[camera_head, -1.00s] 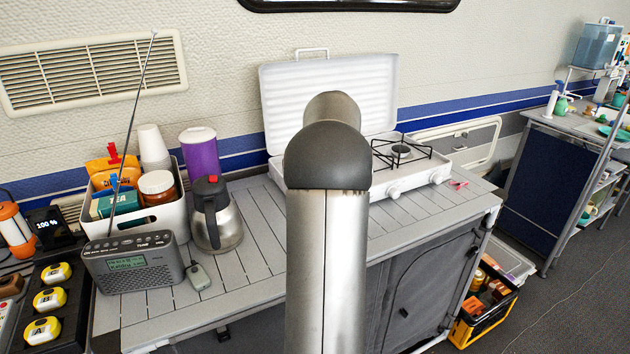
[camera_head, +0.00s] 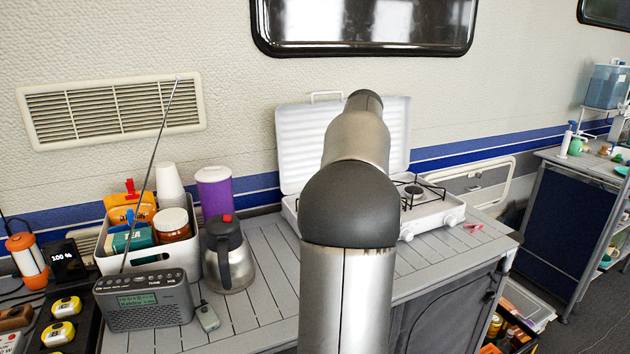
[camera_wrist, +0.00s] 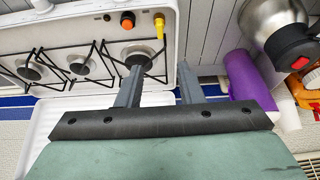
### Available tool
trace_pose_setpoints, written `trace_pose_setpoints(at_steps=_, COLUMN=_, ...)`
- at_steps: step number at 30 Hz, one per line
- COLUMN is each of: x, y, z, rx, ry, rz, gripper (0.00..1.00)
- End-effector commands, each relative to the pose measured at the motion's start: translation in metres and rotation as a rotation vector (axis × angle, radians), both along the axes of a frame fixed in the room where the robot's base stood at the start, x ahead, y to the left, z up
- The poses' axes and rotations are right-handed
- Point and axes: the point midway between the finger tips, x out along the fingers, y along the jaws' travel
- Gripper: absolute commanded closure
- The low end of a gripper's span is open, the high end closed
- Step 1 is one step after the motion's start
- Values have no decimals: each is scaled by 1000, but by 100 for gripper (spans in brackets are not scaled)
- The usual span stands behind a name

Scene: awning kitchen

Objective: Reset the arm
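My arm (camera_head: 348,200) rises through the middle of the head view and reaches away over the counter toward the stove. My gripper is hidden behind it there. In the wrist view my gripper (camera_wrist: 158,78) has its two grey fingers apart, with nothing held between them. Behind the fingers is the white camping stove (camera_wrist: 78,25), which stands clear of any grip. In the head view the stove (camera_head: 440,212) is partly covered by my arm, with its white lid (camera_head: 300,150) raised.
On the counter (camera_head: 250,320) left of my arm stand a metal kettle (camera_head: 235,268), a purple container (camera_head: 214,190), a white bin (camera_head: 100,255) of goods and a grey radio (camera_head: 145,300) with a tall antenna. A dark window (camera_head: 365,25) is in the wall above.

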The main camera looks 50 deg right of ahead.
Motion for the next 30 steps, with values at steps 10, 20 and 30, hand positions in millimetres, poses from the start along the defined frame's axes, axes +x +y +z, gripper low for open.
trace_pose_setpoints(at_steps=10, x=4, y=8, z=0, rx=5, ry=1, rz=7, gripper=66)
trace_pose_setpoints(at_steps=20, x=52, y=197, z=-19, rx=100, ry=86, rz=142, gripper=66)
trace_pose_setpoints(at_steps=30, x=-30, y=425, z=-80, rx=126, ry=259, rz=343, gripper=66)
